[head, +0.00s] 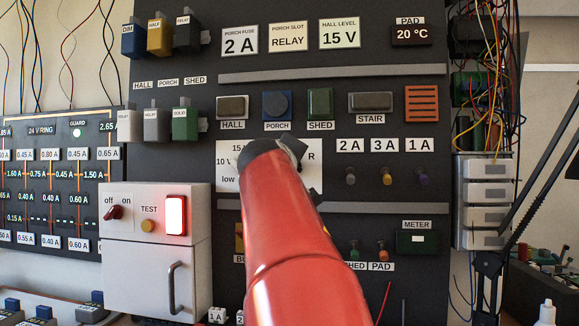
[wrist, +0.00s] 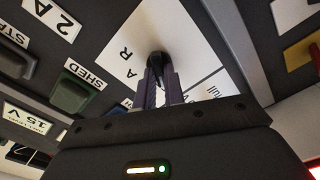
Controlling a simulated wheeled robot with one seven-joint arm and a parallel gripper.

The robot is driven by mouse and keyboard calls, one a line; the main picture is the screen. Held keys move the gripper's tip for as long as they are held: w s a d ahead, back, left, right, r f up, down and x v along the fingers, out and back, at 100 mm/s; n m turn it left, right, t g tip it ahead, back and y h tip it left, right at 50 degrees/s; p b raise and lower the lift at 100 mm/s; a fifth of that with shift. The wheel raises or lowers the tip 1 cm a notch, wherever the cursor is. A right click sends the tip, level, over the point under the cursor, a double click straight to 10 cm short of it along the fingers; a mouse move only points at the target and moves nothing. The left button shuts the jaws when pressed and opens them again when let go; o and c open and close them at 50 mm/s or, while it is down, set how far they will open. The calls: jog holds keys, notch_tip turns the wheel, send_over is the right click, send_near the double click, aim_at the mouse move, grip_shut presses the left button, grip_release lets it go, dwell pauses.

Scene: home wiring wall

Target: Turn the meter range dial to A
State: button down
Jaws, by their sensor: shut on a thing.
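The meter range dial (wrist: 158,58) is a small black knob on a white card (wrist: 190,42) on the dark panel. In the wrist view my gripper (wrist: 158,78) has its two fingers closed on this knob. The letters A and R show on the card close to the knob. Which mark the dial points to is hidden by the fingers. In the head view the card (head: 226,182) shows 15, 10 V, low and R at its edges. My red arm covers its middle, the dial and most of the gripper there.
A white box (head: 150,260) with a handle, an off/on switch and a lit red lamp stands left of my arm. Buttons and switches (head: 320,103) sit above the card. The METER display (head: 417,241) is at lower right. Loose wires hang at the right.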

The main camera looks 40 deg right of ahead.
jog(key=shift+f, duration=0.1)
jog(key=shift+s+d+m+b, duration=0.1)
jog(key=shift+m+b, duration=1.4)
jog(key=shift+m, duration=2.35)
jog(key=shift+s+d+m+b, duration=0.1)
jog(key=shift+m+b, duration=1.35)
jog(key=shift+m, duration=2.7)
jog(key=c, duration=1.5)
grip_release()
jog(key=shift+a, duration=0.1)
